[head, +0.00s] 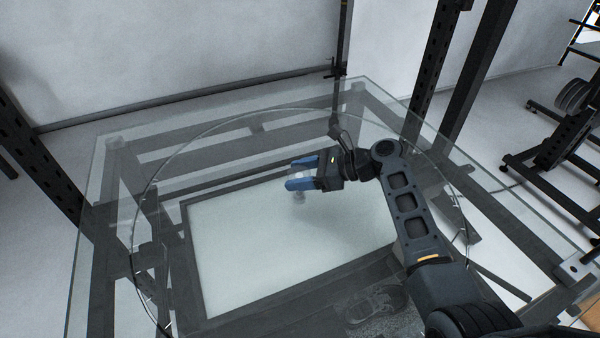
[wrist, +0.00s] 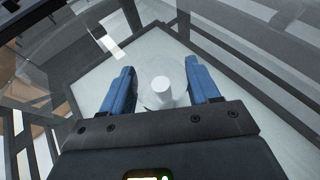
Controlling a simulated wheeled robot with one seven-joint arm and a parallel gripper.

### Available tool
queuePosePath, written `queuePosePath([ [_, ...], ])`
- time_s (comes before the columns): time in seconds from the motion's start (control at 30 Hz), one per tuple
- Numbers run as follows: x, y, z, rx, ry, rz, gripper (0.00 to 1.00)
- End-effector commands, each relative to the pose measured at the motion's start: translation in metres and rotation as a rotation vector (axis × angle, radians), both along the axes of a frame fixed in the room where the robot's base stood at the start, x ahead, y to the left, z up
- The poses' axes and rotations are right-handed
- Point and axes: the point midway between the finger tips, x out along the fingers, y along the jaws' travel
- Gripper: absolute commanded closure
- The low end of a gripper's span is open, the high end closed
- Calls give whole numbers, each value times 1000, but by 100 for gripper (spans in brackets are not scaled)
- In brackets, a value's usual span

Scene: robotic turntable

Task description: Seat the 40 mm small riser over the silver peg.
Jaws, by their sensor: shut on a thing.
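My gripper (head: 302,174) is over the glass turntable, its two blue fingers pointing left in the head view. It is shut on a clear, nearly see-through piece, which I take to be the small riser (wrist: 148,101); its outline is faint between the fingers in the wrist view. A pale, round-topped cylinder (wrist: 162,86) shows in the middle of that clear piece; I cannot tell whether it is part of the riser or the peg. A small greyish shape (head: 299,198) shows just below the fingers in the head view, too faint to name. No silver peg shows clearly.
The round glass turntable (head: 150,190) lies over a square glass top (head: 95,235) on a dark frame. A white panel (head: 250,270) shows beneath the glass. Dark uprights (head: 430,65) stand behind. The glass left of my gripper looks clear.

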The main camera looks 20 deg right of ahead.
Motion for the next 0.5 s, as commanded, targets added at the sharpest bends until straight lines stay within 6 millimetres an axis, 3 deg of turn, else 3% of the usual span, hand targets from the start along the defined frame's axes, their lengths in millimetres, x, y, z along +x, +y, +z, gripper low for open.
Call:
queuePosePath([
  [0.5, 0, 0, -12, 0, 0, 0, 72],
])
